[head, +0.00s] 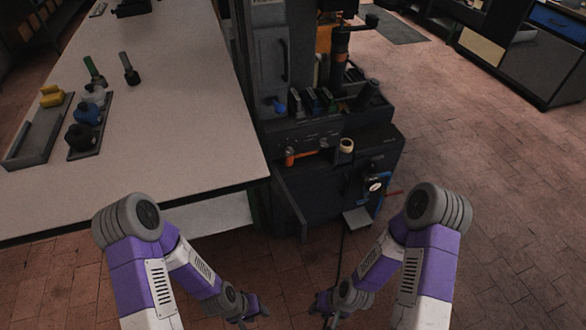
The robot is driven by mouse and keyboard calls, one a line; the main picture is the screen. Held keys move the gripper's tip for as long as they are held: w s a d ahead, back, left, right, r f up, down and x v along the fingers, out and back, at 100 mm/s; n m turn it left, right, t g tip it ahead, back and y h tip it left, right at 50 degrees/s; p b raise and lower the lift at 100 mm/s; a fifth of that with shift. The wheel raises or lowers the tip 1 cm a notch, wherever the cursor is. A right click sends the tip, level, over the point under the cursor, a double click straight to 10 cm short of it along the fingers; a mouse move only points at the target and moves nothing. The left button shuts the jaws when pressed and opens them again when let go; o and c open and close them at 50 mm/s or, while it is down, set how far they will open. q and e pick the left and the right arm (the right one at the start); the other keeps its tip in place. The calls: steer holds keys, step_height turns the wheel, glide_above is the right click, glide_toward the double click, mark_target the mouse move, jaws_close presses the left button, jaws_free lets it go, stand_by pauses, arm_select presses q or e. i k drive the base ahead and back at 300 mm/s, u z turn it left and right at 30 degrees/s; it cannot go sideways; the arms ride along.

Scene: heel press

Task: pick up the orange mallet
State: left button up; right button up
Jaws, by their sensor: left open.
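The orange mallet (290,157) appears to be the small orange-ended piece at the front left edge of the dark press (330,130); it is small, and its full shape is hard to make out. My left gripper (258,309) is low in the view, below and left of the press, open and empty, well apart from the mallet. My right gripper (321,304) is low near the middle, also apart from the mallet; its fingers are too small and dark to read.
A long pale table (185,125) fills the left, with a grey tray (42,142), bottles on a dark mat and a yellow piece (51,96). A tan roll (346,146) sits on the press. Brick floor (490,170) is clear at right.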

mark_target(288, 161)
steer(key=z, duration=2.45)
steer(key=i, duration=1.4)
steer(key=u, duration=3.35)
steer(key=i, duration=1)
